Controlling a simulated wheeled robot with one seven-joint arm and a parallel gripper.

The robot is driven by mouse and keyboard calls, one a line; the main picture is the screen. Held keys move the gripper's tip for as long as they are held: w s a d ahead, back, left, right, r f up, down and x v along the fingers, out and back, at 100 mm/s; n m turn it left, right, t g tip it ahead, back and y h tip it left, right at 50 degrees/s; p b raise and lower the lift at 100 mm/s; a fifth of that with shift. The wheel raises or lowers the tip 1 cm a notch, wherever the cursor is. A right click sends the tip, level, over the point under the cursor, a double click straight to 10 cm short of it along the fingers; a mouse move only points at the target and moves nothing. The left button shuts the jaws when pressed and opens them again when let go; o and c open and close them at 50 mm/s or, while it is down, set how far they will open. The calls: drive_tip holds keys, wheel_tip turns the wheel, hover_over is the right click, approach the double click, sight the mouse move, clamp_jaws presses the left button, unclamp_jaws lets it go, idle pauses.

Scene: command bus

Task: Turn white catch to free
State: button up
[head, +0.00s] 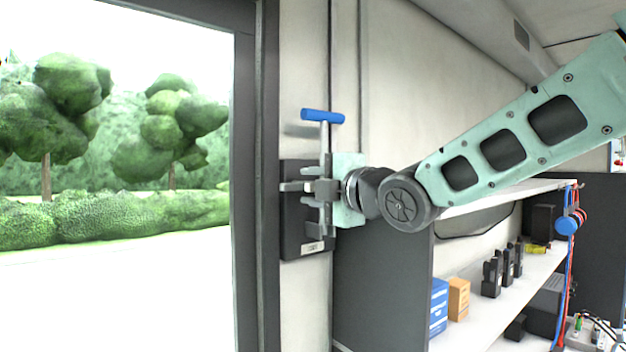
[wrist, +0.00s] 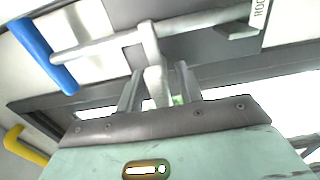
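A dark plate (head: 291,235) is fixed on the wall beside the large opening. A pale rod (head: 323,140) with a blue crossbar (head: 322,116) rises along it. In the wrist view the pale rod (wrist: 195,22) runs across the top, with the blue crossbar (wrist: 44,58) at its left end. A pale grey tab (wrist: 153,62), apparently the white catch, sticks out from a collar on the rod. My gripper (wrist: 160,72) has its fingers on either side of the tab, with a gap visible at least on the right. In the head view my gripper (head: 324,190) partly hides the tab.
A small label (head: 313,247) is on the plate's lower part. A dark post (head: 268,180) edges the opening on the left. Shelves (head: 480,330) with boxes and several black devices stand at right under my arm. A yellow handle (wrist: 24,147) shows in the wrist view.

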clamp_jaws()
drive_tip(key=shift+f+m+b, duration=0.1)
drive_tip(key=shift+m+b, duration=0.2)
drive_tip(key=shift+b, duration=0.05)
drive_tip(key=shift+w+f+m+b, duration=0.1)
drive_tip(key=shift+m+b, duration=0.7)
drive_tip(key=shift+m, duration=0.1)
drive_tip(key=m+b, duration=0.1)
drive_tip(key=m, duration=0.8)
drive_tip(key=shift+m+b, duration=0.35)
drive_tip(key=shift+m, duration=0.05)
drive_tip(key=m+p, duration=0.1)
drive_tip(key=m, duration=0.4)
drive_tip(key=shift+m, duration=0.3)
